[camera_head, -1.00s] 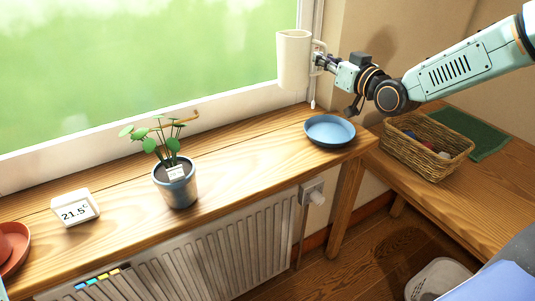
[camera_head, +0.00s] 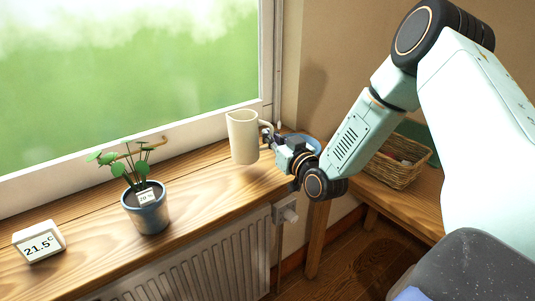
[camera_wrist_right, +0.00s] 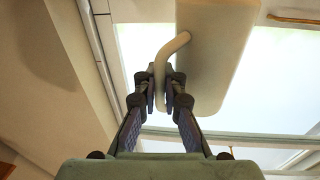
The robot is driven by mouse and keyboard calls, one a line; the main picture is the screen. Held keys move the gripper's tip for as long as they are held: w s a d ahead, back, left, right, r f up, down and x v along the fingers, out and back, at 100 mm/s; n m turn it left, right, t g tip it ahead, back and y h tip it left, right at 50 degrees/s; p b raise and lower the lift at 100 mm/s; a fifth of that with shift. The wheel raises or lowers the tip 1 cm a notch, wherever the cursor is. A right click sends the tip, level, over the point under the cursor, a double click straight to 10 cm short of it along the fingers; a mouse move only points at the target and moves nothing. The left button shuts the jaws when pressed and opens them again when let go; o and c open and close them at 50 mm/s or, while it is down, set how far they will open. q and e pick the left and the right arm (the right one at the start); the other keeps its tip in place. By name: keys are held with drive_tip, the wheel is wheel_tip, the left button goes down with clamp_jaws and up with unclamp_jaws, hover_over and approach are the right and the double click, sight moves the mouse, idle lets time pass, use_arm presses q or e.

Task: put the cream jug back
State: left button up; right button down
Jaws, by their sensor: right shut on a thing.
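The cream jug (camera_head: 243,138) is upright at the right part of the wooden window shelf (camera_head: 205,172), in front of the window. My right gripper (camera_head: 268,136) is shut on its handle from the right side. The jug's base is low over the shelf; I cannot tell whether it touches. In the right wrist view the jug (camera_wrist_right: 218,50) fills the top middle, and the fingers (camera_wrist_right: 165,88) close around the lower part of its curved handle. My left gripper is not in view.
A wicker basket (camera_head: 394,166) sits at right. The shelf between plant and jug is clear.

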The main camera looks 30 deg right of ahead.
drive_tip(key=f, duration=0.2)
drive_tip(key=f+b, duration=0.1)
drive_tip(key=shift+s+d+f, duration=0.2)
drive_tip(key=shift+d+f, duration=0.05)
drive_tip(key=shift+f, duration=0.05)
drive_tip(key=shift+w+a+f, duration=0.1)
drive_tip(key=shift+w+a, duration=0.1)
drive_tip(key=shift+w, duration=0.05)
drive_tip(key=shift+s+d, duration=0.1)
drive_tip(key=shift+s, duration=0.2)
drive_tip(key=c, duration=1.9)
unclamp_jaws()
drive_tip(key=shift+f, duration=0.15)
drive_tip(key=o, duration=0.4)
drive_tip(key=shift+w, duration=0.2)
drive_tip(key=shift+o, duration=0.2)
drive_tip(key=shift+s, duration=0.1)
drive_tip(key=shift+s, duration=0.1)
